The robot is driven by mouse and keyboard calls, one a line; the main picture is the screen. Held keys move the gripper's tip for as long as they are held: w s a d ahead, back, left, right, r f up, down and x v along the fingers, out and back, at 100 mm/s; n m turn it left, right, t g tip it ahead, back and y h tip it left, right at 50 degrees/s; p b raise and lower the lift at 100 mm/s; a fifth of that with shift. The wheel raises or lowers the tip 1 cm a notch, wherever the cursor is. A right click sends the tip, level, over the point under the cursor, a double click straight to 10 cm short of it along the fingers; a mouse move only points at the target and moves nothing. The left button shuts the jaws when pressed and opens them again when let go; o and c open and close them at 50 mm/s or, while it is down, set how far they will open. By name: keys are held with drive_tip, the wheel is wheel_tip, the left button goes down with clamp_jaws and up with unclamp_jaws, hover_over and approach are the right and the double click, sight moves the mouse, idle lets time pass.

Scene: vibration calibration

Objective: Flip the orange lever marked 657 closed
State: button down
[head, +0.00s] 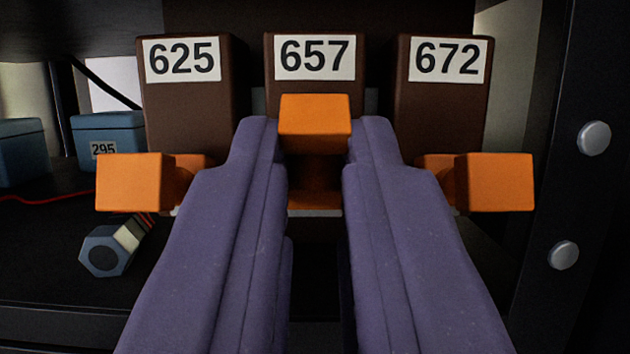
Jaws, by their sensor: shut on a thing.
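The orange lever marked 657 (315,122) is in the middle of the head view, below the white 657 label (314,58) on a brown block. Its squared orange end shows between my fingertips. My gripper (314,135) has two purple fingers, one on each side of that end, and is shut on it. Below the end, more orange of the lever shows in shadow between the fingers. The fingers hide parts of the lever's sides and of the block's lower half.
Brown blocks marked 625 (189,105) and 672 (441,107) stand close on either side. Their orange levers (131,182) and (500,182) stick outward. Blue boxes (110,130) and a blue hexagonal plug (104,252) lie left. A dark bolted post (575,200) stands right.

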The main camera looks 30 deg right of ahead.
drive_tip(key=shift+r, duration=0.1)
drive_tip(key=r+g+y+p, duration=0.1)
drive_tip(key=p, duration=0.1)
drive_tip(key=shift+g+p, duration=0.35)
drive_tip(key=shift+g, duration=0.05)
drive_tip(key=shift+r+g+y+p, duration=0.25)
drive_tip(key=shift+g+y+p, duration=0.3)
drive_tip(key=shift+p, duration=0.4)
drive_tip(key=shift+w+d+r+g+p, duration=0.1)
drive_tip(key=shift+w+r+g+p, duration=0.1)
drive_tip(key=shift+g+p, duration=0.85)
drive_tip(key=shift+y+p, duration=0.35)
drive_tip(key=shift+p, duration=0.3)
drive_tip(key=shift+f, duration=0.1)
